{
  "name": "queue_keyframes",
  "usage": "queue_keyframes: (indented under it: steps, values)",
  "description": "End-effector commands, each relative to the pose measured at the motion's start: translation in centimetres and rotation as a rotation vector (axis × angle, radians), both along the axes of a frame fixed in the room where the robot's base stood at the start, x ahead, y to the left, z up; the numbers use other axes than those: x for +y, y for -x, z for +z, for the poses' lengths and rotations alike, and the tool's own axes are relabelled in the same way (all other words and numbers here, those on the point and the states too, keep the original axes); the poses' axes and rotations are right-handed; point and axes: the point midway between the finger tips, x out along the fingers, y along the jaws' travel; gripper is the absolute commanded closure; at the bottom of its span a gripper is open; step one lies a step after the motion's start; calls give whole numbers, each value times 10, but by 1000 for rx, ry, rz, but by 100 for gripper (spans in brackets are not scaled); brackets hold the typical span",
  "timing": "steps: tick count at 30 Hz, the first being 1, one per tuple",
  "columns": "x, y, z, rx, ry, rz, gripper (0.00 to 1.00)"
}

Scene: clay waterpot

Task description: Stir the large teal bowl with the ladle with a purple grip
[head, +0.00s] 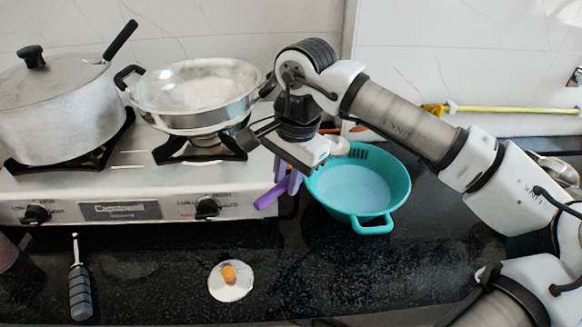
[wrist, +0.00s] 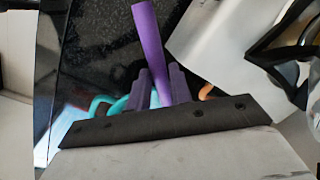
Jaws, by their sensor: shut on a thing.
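The large teal bowl (head: 384,207) stands on the black counter, right of the stove, with one handle toward the front. My gripper (head: 292,182) is over the bowl's left rim, between the bowl and the stove. It is shut on the purple grip of the ladle (head: 268,197), which sticks out to the left. In the wrist view the purple grip (wrist: 149,40) runs up between the purple fingers. A pale rounded piece, perhaps the ladle's head (head: 338,145), shows at the bowl's back left edge. A teal handle (wrist: 100,103) shows in the wrist view.
A lidded pot (head: 55,110) and a silver pan (head: 196,95) stand on the stove (head: 130,190) at left. A white lid with an orange knob (head: 230,281) and a grey-handled utensil (head: 80,290) lie on the front counter. The counter before the bowl is clear.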

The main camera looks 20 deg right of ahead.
Motion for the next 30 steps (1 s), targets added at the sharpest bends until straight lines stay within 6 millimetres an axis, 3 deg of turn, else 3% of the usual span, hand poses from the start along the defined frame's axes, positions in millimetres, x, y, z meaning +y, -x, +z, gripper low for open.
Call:
queue_keyframes:
  steps: [10, 24, 30]
  values:
    - [0, 0, 3, 3, 5, 0, 100]
    - [0, 0, 47, 56, 98, 0, 100]
    - [0, 0, 50, 66, 112, -1, 100]
